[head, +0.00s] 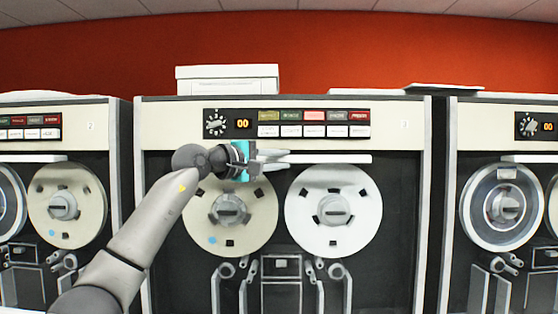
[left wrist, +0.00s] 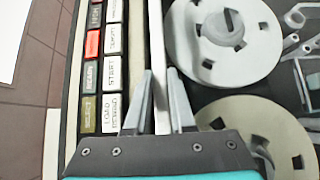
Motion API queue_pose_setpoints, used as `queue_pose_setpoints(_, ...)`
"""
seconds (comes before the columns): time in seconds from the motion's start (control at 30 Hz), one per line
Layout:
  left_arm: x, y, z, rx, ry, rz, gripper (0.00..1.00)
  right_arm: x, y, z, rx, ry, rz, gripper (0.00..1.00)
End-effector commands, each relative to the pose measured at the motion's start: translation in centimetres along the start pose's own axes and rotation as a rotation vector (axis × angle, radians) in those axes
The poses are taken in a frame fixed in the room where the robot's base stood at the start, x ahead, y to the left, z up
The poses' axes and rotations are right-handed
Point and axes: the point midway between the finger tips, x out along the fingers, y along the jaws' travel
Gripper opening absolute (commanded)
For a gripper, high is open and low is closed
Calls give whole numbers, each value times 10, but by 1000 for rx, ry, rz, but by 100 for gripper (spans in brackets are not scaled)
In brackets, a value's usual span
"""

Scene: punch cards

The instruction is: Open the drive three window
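Drive three (head: 405,200) is the middle tape cabinet, with a small 3 at its upper right. A white horizontal bar (head: 330,159), which looks like the window's top edge, runs above its two reels. The window's clear pane itself is hard to make out. My left gripper (head: 278,160) is at the left part of this bar. In the left wrist view the left gripper (left wrist: 161,100) is open, with one finger on each side of the bar (left wrist: 158,50) and small gaps visible. My right gripper is not in view.
A button panel (head: 315,123) lies just above the bar. Below are a cream reel (head: 255,228) and a white reel (head: 362,212). Similar drives stand at left (head: 115,150) and right (head: 453,150). A white box (head: 228,80) sits on top.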

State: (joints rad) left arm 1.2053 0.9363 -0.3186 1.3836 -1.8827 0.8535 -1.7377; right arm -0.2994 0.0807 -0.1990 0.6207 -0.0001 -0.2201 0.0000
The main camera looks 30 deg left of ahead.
Motion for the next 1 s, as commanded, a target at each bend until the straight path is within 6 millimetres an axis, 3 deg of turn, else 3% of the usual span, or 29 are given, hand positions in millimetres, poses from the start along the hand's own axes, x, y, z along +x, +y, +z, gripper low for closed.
queue_pose_setpoints(0.17,0,0,0,0,0,0,0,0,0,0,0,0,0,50)
queue_pose_setpoints(1.0,0,0,0,0,0,1,0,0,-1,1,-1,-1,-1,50)
